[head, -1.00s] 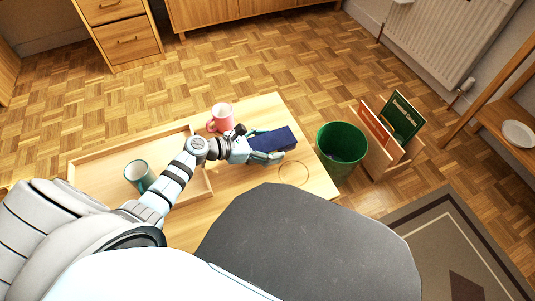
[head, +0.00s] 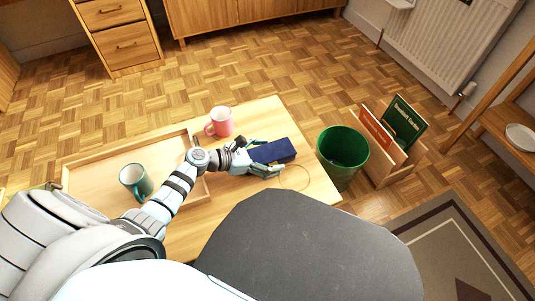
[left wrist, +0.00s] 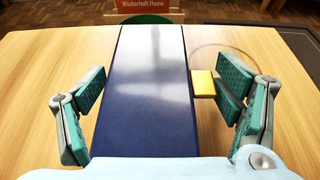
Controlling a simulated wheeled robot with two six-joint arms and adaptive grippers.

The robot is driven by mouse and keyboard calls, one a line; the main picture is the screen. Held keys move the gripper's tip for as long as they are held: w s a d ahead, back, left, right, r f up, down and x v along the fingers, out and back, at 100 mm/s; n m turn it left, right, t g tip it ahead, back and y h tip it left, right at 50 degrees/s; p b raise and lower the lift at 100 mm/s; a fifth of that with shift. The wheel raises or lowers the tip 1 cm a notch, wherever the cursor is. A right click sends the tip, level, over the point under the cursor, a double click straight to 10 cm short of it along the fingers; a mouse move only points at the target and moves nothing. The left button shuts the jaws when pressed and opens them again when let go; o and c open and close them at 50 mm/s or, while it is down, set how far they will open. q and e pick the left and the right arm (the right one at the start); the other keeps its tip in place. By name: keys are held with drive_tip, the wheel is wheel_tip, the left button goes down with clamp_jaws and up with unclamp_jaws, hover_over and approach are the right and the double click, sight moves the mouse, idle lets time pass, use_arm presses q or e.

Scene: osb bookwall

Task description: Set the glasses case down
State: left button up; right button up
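The dark blue glasses case (head: 274,151) lies near the right end of the wooden table. It also shows in the left wrist view as a long blue block (left wrist: 155,85), seemingly resting flat on the wood. My left gripper (head: 264,160) is around the case's near end. In the left wrist view my left gripper (left wrist: 162,100) is open, with one finger on each side and visible gaps to the case. A small yellow block (left wrist: 203,83) shows at the case's right side, by the right finger. My right gripper is not in view.
A thin ring outline (head: 294,190) lies on the table close to the case. A pink mug (head: 221,121) stands behind my wrist. A teal mug (head: 136,180) stands in the wooden tray (head: 95,157). A green bin (head: 342,155) and a book box (head: 390,173) stand beyond the table's right edge.

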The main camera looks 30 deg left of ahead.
use_arm(q)
drive_tip(key=shift+o, duration=0.2)
drive_tip(key=p+v, duration=0.1)
drive_tip(key=v, duration=0.2)
drive_tip(key=p+v, duration=0.2)
drive_tip(key=v, duration=0.2)
drive_tip(key=p+v, duration=0.1)
drive_tip(key=v, duration=0.3)
drive_tip(key=shift+s+r+p, duration=0.1)
drive_tip(key=shift+r+p, duration=0.25)
drive_tip(key=shift+r, duration=0.05)
drive_tip(key=shift+s+a+r, duration=0.1)
drive_tip(key=shift+s+a, duration=0.1)
drive_tip(key=shift+s, duration=0.05)
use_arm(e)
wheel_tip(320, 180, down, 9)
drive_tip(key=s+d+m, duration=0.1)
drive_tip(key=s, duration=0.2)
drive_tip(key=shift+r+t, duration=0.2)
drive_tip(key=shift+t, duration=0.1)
